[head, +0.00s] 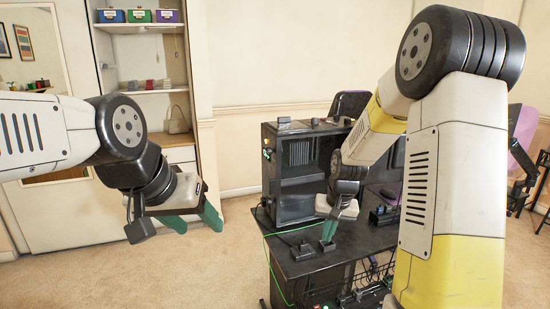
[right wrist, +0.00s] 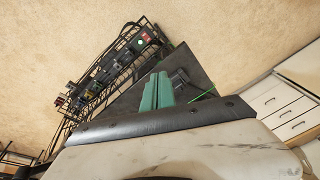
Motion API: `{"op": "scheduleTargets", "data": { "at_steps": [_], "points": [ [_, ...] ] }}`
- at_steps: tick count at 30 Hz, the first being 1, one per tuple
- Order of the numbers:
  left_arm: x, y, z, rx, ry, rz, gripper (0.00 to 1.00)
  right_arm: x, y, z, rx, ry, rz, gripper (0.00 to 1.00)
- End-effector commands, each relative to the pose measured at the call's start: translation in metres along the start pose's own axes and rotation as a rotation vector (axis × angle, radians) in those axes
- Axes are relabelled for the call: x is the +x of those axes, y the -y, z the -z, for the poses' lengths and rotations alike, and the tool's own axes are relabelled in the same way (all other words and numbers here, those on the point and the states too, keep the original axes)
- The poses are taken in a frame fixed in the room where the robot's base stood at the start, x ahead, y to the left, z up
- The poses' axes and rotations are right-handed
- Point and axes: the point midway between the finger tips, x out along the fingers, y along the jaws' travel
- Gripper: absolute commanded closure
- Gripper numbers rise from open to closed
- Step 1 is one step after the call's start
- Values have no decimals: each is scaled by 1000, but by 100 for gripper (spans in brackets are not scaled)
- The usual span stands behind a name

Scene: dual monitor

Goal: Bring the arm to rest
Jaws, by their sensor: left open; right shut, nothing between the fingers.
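My left gripper (head: 194,221) is at the left of the head view, over the carpet and apart from the black desk. Its green fingers are spread and empty. My right gripper (head: 328,243) points down over the near part of the black desk (head: 345,246), in front of the black open-fronted case. Its green fingers are together with nothing between them. In the right wrist view the closed fingers (right wrist: 157,92) show in front of the dark desk corner. I cannot tell how far the fingertips are above the desktop.
The black case (head: 296,205) stands on the desk, close to my right gripper. A small dark object (head: 302,250) lies on the desktop. A wire rack with cables (right wrist: 110,72) hangs at the desk's edge, and a green cable (head: 274,270) runs down. The carpet (head: 200,275) at left is clear.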

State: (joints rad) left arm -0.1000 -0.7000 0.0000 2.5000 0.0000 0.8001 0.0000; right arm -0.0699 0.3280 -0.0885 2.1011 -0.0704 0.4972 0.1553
Motion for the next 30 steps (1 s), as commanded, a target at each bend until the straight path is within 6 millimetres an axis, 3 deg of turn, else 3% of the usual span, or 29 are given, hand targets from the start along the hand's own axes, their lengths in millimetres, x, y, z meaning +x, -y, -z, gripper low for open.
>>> {"op": "scheduleTargets", "data": {
  "at_steps": [1,6,12,15,22,30],
  "points": [
    [0,0,0,0,0,0,44,-29,3,-5,-9,-30,13,100],
    [0,0,0,0,0,0,44,-106,9,-35,-46,-105,51,100],
    [0,0,0,0,0,0,44,-177,12,-87,-98,-194,86,100],
    [0,0,0,0,0,0,44,-203,12,-116,-125,-237,100,100],
    [0,0,0,0,0,0,44,-232,10,-166,-171,-306,115,100],
    [0,0,0,0,0,0,44,-236,10,-179,-183,-321,117,100]
  ]
}}
